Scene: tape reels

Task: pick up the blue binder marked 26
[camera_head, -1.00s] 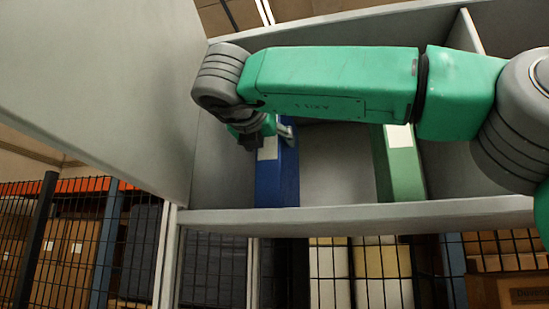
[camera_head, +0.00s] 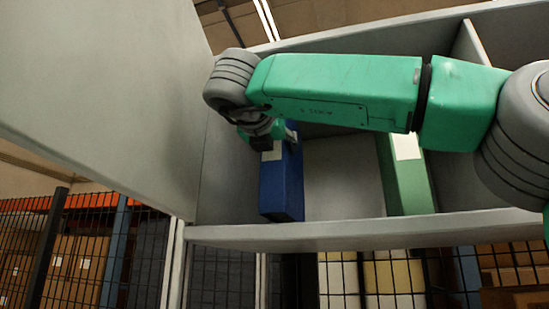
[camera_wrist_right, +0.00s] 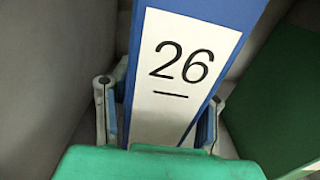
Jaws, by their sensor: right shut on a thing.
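The blue binder (camera_head: 282,185) stands in the left compartment of the grey shelf in the head view. Its white label reads 26 in the right wrist view (camera_wrist_right: 181,68). My right gripper (camera_head: 275,139) is at the binder's upper part, partly hidden under my arm. In the right wrist view, its two fingers (camera_wrist_right: 157,112) lie on either side of the binder, shut on it. The binder's lower end is out of the wrist view. My left gripper is not in view.
A green binder (camera_head: 407,178) stands to the right in the same shelf (camera_head: 350,232), with a gap between the two. A tall grey panel (camera_head: 110,100) rises on the left. Black mesh fencing (camera_head: 90,245) and boxes are behind.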

